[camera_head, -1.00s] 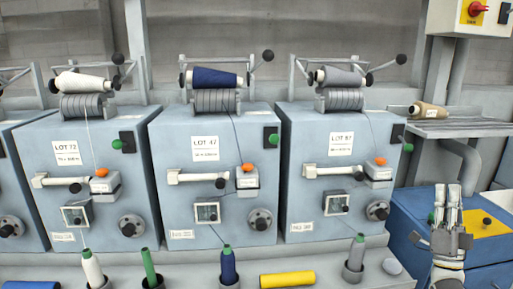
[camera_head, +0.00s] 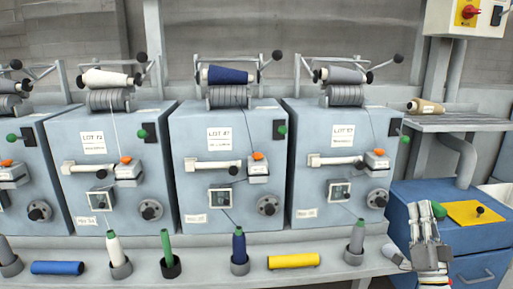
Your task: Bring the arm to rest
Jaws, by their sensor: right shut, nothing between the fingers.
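My right gripper (camera_head: 425,228) shows at the lower right in the head view, with its fingers together and pointing up. Nothing is held between them. It stands in front of the blue cabinet (camera_head: 480,262), to the right of the spinning machines and apart from the grey bobbin (camera_head: 356,238). My left gripper is outside the view.
Several blue-grey machines (camera_head: 228,150) stand in a row behind a ledge (camera_head: 200,264). On it are upright bobbins, a yellow tube (camera_head: 293,261) and a blue tube (camera_head: 57,268). A shelf (camera_head: 456,124) with a tan cone (camera_head: 426,107) is at right, above the cabinet.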

